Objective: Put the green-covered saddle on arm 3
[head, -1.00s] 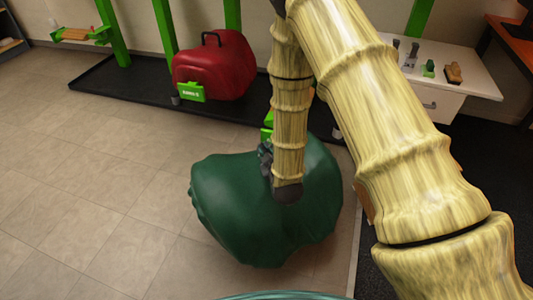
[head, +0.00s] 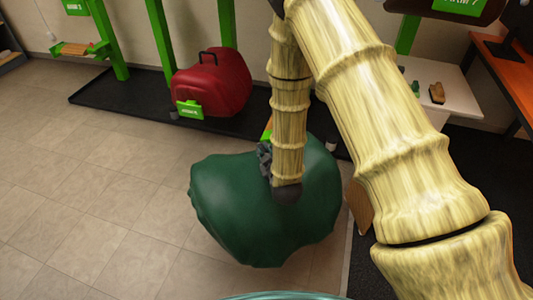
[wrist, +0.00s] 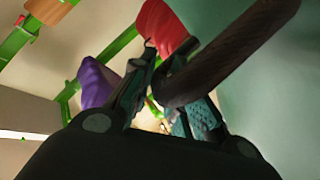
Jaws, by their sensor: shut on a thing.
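The green-covered saddle (head: 235,205) hangs from my gripper (head: 265,160) in the middle of the head view, with tiled floor around it. In the wrist view my gripper (wrist: 172,88) is shut on a dark bar-like handle (wrist: 235,50), beside the pale green cover (wrist: 292,90). My arm hides part of the saddle's top and right side. A green post rack at the far left carries a green sign (head: 76,6) that seems to read arm 3. A bare green arm with a brown top (head: 78,48) sticks out below that sign.
A red-covered saddle (head: 215,85) with a black handle and green tag sits by the back posts. A black mat (head: 120,97) runs under the posts. A white table (head: 455,95) and an orange desk (head: 510,65) stand at the right. The tiled floor (head: 80,170) at left is clear.

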